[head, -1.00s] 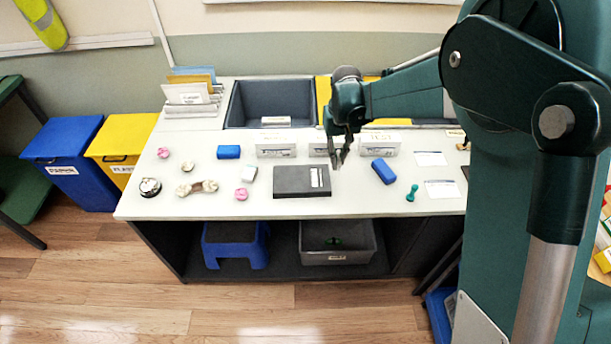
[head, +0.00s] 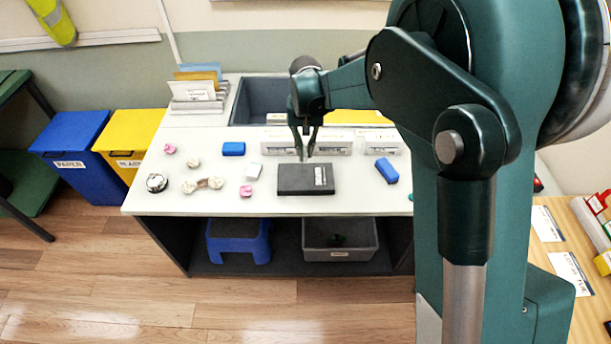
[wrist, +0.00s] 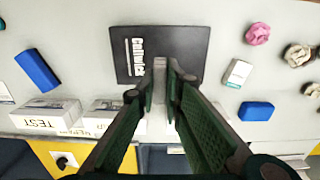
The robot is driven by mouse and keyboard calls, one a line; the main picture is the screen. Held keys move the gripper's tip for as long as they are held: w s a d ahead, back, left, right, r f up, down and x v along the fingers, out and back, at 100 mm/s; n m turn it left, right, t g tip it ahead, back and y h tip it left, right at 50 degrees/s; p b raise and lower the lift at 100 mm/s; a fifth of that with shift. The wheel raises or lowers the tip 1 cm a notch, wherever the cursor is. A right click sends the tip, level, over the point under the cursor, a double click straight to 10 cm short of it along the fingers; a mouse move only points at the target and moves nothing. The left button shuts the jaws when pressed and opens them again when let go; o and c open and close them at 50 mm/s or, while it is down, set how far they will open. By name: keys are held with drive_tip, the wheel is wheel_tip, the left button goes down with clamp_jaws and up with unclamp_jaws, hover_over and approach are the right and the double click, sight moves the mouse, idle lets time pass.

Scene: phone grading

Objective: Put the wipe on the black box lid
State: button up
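The black box (head: 292,181) lies flat on the white table, with a pale label on its lid; the wrist view shows its dark lid (wrist: 190,45) beyond my fingertips. A small white packet with a printed label (head: 254,171), likely the wipe, lies on the table left of the box. In the wrist view the packet (wrist: 238,72) is right of the box. My gripper (head: 305,154) points down over the box's back edge.
Blue blocks (head: 233,149) (head: 387,170), pink lumps (head: 246,191) and beige crumpled pieces (head: 203,184) lie around. White boxes (head: 320,142) stand behind the black box, before a grey bin (head: 240,104). A round dark-rimmed item (head: 157,183) is at the left.

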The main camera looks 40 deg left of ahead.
hover_over(306, 176)
drive_tip(key=shift+f+b, duration=0.4)
drive_tip(key=shift+f, duration=2.7)
drive_tip(key=shift+f, duration=0.1)
drive_tip(key=shift+f, duration=1.75)
drive_tip(key=shift+f+b, duration=0.15)
drive_tip(key=shift+b, duration=0.15)
drive_tip(key=shift+o, duration=1.1)
drive_tip(key=o, duration=0.4)
wheel_tip(306, 176, up, 12)
drive_tip(key=shift+r+p, duration=0.15)
drive_tip(key=shift+p, duration=0.6)
